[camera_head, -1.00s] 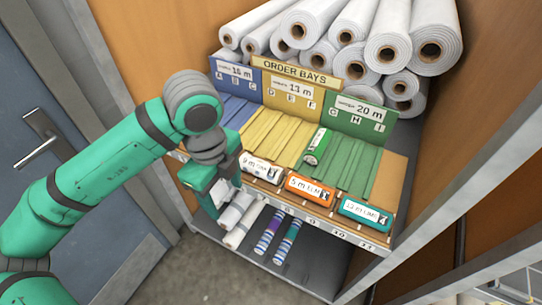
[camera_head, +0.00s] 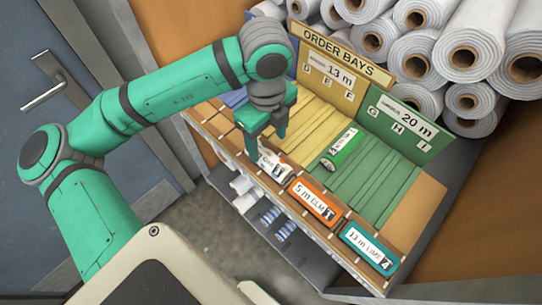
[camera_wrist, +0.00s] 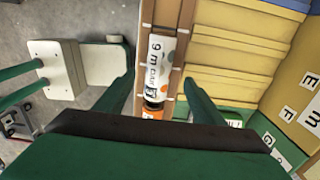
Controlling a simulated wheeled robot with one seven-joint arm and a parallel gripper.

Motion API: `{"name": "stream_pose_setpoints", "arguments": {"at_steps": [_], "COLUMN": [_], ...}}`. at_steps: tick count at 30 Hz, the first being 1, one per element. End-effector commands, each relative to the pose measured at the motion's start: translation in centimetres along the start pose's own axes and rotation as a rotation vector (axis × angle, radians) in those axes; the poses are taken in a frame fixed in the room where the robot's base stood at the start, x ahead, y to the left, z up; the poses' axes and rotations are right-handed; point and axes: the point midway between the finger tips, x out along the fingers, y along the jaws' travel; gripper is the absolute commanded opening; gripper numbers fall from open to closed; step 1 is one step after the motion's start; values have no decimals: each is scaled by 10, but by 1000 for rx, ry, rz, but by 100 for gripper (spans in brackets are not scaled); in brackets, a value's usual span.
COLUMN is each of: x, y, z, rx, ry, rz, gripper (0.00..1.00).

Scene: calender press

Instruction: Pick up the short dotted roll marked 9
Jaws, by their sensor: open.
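The short dotted roll marked 9 (camera_head: 270,164) lies in the front rack of the shelf, at the left of the labelled rolls. In the wrist view the roll (camera_wrist: 158,65) shows a white "9 m" label and orange and grey dots. My gripper (camera_head: 266,145) is open and points down over this roll. In the wrist view its two fingers (camera_wrist: 160,72) stand on either side of the roll, with gaps visible. How far the fingertips are above it is hard to tell.
In the same rack lie the orange "5 m" roll (camera_head: 314,201) and teal "13 m" roll (camera_head: 370,247). A green roll (camera_head: 341,148) lies on the green bay (camera_head: 375,180). Large white rolls (camera_head: 465,58) are stacked behind the bay signs. Striped rolls (camera_head: 286,231) lie below.

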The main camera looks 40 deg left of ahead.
Motion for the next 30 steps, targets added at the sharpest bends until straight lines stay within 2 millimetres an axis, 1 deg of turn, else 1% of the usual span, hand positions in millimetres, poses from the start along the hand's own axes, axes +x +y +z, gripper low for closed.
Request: {"name": "stream_pose_setpoints", "arguments": {"at_steps": [1, 3, 8, 18, 22, 28, 29, 30], "x": [7, 13, 21, 64, 70, 70, 70, 70], "y": [0, 1, 1, 2, 2, 1, 1, 1], "z": [0, 0, 1, -2, -1, -2, -3, -3], "rx": [-1, -3, -5, -9, -8, -5, -5, -4], "ry": [1, 1, -1, 1, 0, 0, 0, 0], "rz": [0, 0, 0, 0, -1, -1, -1, -1], "gripper": [62, 62, 62, 62, 62, 62, 55, 46]}}
